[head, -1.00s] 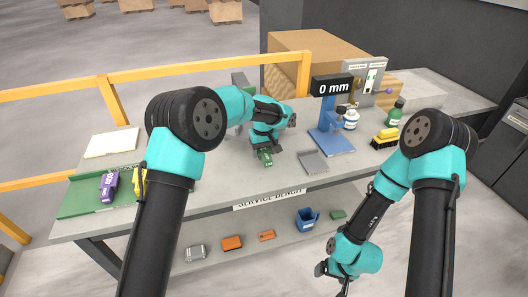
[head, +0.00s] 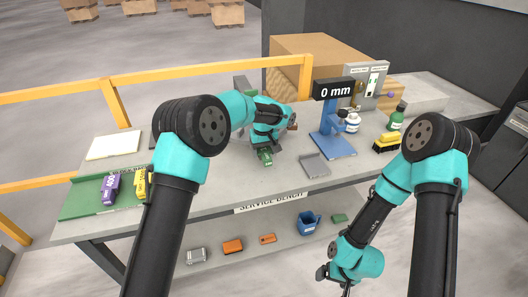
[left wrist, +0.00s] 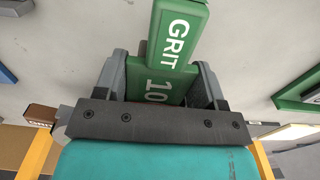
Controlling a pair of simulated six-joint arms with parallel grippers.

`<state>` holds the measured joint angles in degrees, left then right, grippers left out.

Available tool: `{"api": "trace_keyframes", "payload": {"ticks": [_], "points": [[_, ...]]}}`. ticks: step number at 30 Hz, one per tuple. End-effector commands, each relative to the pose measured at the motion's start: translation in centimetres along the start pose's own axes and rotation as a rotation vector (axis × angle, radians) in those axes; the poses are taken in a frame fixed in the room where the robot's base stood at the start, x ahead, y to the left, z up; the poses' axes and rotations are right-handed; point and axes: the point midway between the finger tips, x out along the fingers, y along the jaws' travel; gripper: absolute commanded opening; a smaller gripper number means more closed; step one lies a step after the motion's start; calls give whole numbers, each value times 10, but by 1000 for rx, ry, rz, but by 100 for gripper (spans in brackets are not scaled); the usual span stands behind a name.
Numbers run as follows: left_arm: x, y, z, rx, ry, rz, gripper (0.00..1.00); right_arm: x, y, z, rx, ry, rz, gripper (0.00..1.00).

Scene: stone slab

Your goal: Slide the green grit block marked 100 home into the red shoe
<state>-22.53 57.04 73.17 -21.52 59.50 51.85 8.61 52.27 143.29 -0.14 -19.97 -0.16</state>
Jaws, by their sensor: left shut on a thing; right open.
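The green grit block (head: 265,157) is in the jaws of my left gripper (head: 266,147), over the middle of the grey bench. In the left wrist view the green block (left wrist: 178,35) shows white "GRIT" and part of its number, between both fingers of the left gripper (left wrist: 160,80). I cannot tell whether the block touches the bench. I cannot make out a red shoe for certain; my left arm hides part of the bench. My right gripper (head: 338,278) hangs open and empty in front of the bench, low down.
A green tray (head: 75,203) holds a purple block (head: 110,188) and a yellow block (head: 142,183). A grey tray (head: 314,165), a blue gauge stand (head: 333,145) reading 0 mm and a yellow brush (head: 387,143) stand to the right. The lower shelf holds a blue container (head: 308,223).

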Motion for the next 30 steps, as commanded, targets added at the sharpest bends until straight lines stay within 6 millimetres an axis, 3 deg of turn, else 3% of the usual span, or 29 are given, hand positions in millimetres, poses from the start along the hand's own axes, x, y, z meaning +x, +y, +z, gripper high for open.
{"api": "trace_keyframes", "payload": {"ticks": [13, 14, 23, 30], "points": [[0, 0, -9, -1, 0, 0, 26, 0, 0, 0, 0, 0, 0, 89], [0, 0, -9, -1, 1, 0, 65, 0, 0, 0, 0, 0, 0, 89], [0, 0, -9, -1, 0, 0, 93, 0, 0, 0, 0, 0, 0, 89], [0, 0, -8, -1, 0, 0, 93, 0, 0, 0, 0, 0, 0, 89]]}}
